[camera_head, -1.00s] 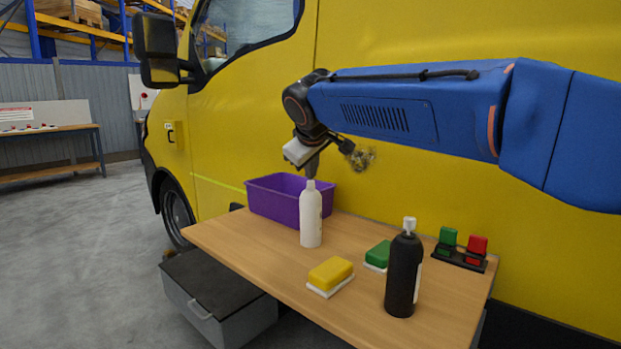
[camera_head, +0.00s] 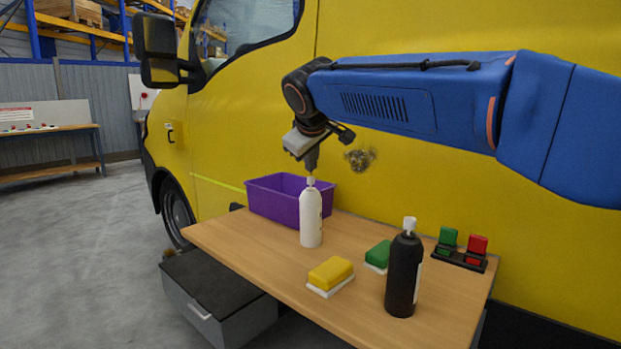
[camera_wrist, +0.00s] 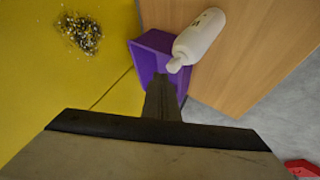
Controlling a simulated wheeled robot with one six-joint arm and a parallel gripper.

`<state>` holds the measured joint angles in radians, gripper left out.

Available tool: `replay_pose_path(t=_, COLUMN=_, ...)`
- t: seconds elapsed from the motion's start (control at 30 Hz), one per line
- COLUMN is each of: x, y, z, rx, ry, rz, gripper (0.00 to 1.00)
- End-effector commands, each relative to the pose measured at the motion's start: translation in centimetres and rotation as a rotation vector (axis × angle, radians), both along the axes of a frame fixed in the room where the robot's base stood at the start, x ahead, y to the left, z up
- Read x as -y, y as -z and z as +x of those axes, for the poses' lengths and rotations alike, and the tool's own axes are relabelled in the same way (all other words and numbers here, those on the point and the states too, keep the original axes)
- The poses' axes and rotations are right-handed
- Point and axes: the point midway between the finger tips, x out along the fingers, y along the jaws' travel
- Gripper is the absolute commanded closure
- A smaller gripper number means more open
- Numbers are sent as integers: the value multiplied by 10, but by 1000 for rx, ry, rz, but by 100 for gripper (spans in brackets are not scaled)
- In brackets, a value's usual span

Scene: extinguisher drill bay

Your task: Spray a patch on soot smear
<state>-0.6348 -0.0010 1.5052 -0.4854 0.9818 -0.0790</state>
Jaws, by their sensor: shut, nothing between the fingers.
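A soot smear (camera_head: 359,159), dark and mottled, is on the yellow van's side panel. It also shows at the upper left of the wrist view (camera_wrist: 80,33). A white spray bottle (camera_head: 311,219) stands upright on the wooden table, and it also shows in the wrist view (camera_wrist: 200,38). My gripper (camera_head: 310,168) is shut and empty, pointing down just above the white bottle's nozzle. In the wrist view its fingers (camera_wrist: 161,90) lie near the nozzle; whether they touch it I cannot tell. A black bottle with a white nozzle (camera_head: 403,275) stands at the table's front right.
A purple bin (camera_head: 268,204) stands behind the white bottle. A yellow sponge (camera_head: 330,273), a green sponge (camera_head: 378,256) and a holder with green and red blocks (camera_head: 460,259) are on the table (camera_head: 260,260). A grey box (camera_head: 215,295) sits on the floor at left.

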Motion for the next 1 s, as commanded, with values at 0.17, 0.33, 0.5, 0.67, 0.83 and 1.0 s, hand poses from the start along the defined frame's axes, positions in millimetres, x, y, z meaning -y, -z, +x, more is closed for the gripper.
replay_pose_path(t=0.17, x=0, y=-15, z=0, rx=1, ry=1, rz=1, gripper=100)
replay_pose_path(t=0.33, x=0, y=-29, z=0, rx=2, ry=-1, rz=1, gripper=100)
replay_pose_path(t=0.5, x=0, y=-42, z=0, rx=1, ry=0, rz=1, gripper=100)
replay_pose_path(t=0.67, x=0, y=-48, z=0, rx=1, ry=-1, rz=1, gripper=100)
replay_pose_path(t=0.83, x=0, y=-49, z=0, rx=0, ry=0, rz=0, gripper=100)
replay_pose_path(t=1.0, x=0, y=-49, z=0, rx=0, ry=0, rz=0, gripper=100)
